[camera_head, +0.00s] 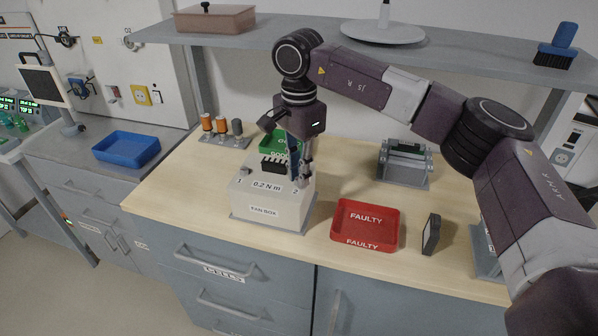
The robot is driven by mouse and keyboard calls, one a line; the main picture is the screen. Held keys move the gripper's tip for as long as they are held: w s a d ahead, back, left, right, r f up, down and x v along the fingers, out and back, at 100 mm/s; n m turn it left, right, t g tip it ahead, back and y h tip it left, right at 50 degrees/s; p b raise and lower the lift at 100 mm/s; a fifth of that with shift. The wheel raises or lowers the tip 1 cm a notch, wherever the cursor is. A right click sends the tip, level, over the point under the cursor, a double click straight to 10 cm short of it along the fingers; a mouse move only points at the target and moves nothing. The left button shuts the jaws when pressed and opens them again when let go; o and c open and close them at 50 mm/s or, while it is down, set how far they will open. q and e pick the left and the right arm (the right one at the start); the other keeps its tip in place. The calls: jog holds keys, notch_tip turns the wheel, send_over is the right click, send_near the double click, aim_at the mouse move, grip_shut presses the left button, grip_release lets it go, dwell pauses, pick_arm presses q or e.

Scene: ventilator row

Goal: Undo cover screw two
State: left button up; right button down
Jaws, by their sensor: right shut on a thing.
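The fan box (264,210) is a pale box labelled "FAN BOX" and "0.2 N m" on a grey base plate on the wooden bench. Its top carries the numbers 1 and 2; a small screw head (246,171) shows near number 1. My right gripper (297,165) points down over the box's right side near number 2. It is shut on a dark, slim upright tool (294,160), mostly hidden by the fingers. The tool's lower end is close to the corner by number 2; contact cannot be told. Cover screw two is hidden. My left gripper is not in view.
A red "FAULTY" tray (365,226) stands right of the box, with a dark upright block (431,235) beside it. A green tray (279,143) is behind the box. A tool rack (224,133) stands back left, a grey fixture (405,163) back right. A shelf (330,37) hangs above.

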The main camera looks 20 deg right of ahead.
jog(key=c, duration=1.9)
grip_release()
jog(key=shift+r, duration=0.1)
notch_tip(320, 180, up, 12)
jog(key=shift+f, duration=0.1)
